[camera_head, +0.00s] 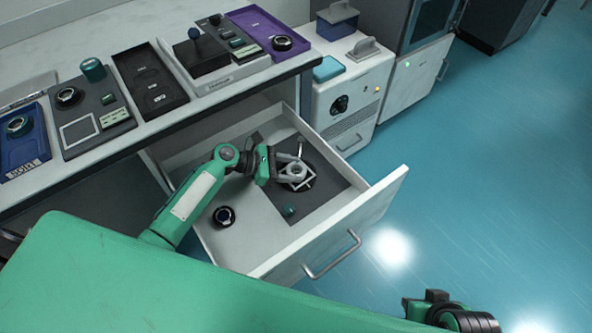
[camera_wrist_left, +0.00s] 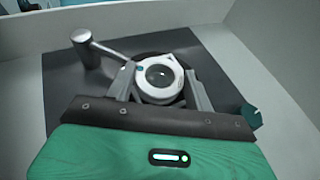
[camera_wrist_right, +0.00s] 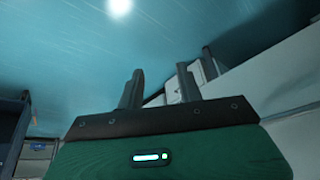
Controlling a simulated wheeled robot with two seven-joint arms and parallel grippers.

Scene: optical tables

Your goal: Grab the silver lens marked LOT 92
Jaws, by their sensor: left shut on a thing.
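A silver ring-shaped lens (camera_head: 293,172) is in the open drawer (camera_head: 262,262), over a dark mat (camera_head: 318,205). My left gripper (camera_head: 288,171) reaches into the drawer with its fingers on either side of the lens, shut on it. In the left wrist view the silver lens (camera_wrist_left: 162,80) sits between the two fingers (camera_wrist_left: 160,88), with a dark round base behind it. No LOT 92 mark can be read. My right gripper (camera_wrist_right: 160,90) is open and empty in the right wrist view, above the blue floor; in the head view only part of the right arm shows at the bottom right.
A black lens (camera_head: 224,216) and a small teal piece (camera_head: 289,210) lie in the drawer. A metal post (camera_wrist_left: 92,48) stands close beside the held lens. The drawer walls surround the left gripper. Trays with optics cover the table (camera_head: 150,125) above.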

